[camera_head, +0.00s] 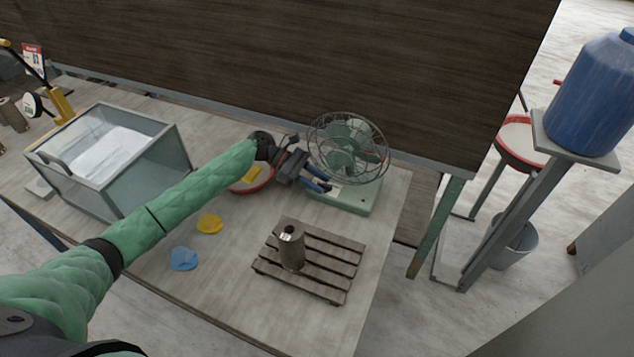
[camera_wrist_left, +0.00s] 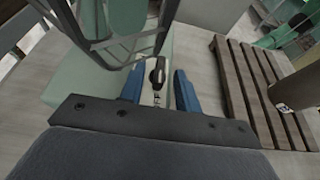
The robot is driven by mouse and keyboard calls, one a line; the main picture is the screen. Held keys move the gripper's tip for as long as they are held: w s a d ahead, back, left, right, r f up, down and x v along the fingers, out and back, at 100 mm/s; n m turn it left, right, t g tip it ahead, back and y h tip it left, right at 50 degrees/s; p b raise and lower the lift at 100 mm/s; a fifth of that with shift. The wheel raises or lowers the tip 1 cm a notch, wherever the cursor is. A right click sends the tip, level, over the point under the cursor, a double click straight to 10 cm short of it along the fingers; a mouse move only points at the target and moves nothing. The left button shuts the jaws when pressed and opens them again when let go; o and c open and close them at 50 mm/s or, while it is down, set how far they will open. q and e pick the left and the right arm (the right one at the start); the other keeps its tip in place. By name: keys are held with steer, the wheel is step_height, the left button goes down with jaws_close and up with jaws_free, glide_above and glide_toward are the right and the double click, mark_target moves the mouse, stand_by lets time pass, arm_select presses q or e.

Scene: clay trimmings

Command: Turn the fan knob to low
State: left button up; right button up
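A pale green desk fan (camera_head: 348,150) with a wire cage stands at the back right of the table. In the left wrist view its base (camera_wrist_left: 70,82) and part of its cage (camera_wrist_left: 118,48) show. A dark knob (camera_wrist_left: 157,74) sits on a light panel on the base, with small markings below it that I cannot read. My left gripper (camera_head: 322,184) is at the front left of the fan base. In the left wrist view its blue fingers (camera_wrist_left: 158,88) are apart, one on each side of the knob, with gaps between. My right gripper is not in view.
A slatted wooden rack (camera_head: 335,262) with a metal cylinder (camera_head: 291,246) stands in front of the fan. A red-rimmed bowl (camera_head: 262,184) is partly behind my left arm. Yellow (camera_head: 209,224) and blue (camera_head: 184,259) clay pieces lie nearby. A glass-sided box (camera_head: 155,160) stands left.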

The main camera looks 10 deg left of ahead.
arm_select(q)
steer(key=shift+c, duration=0.4)
jaws_close()
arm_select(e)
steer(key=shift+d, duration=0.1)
arm_select(q)
steer(key=shift+w, duration=0.1)
steer(key=shift+m+g, duration=0.4)
steer(key=shift+w+m+g+y, duration=0.1)
steer(key=shift+m+g+y, duration=0.2)
steer(key=shift+m+g, duration=0.15)
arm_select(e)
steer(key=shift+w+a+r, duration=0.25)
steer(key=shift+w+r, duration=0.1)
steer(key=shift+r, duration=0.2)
arm_select(q)
steer(key=shift+o, duration=0.4)
jaws_free()
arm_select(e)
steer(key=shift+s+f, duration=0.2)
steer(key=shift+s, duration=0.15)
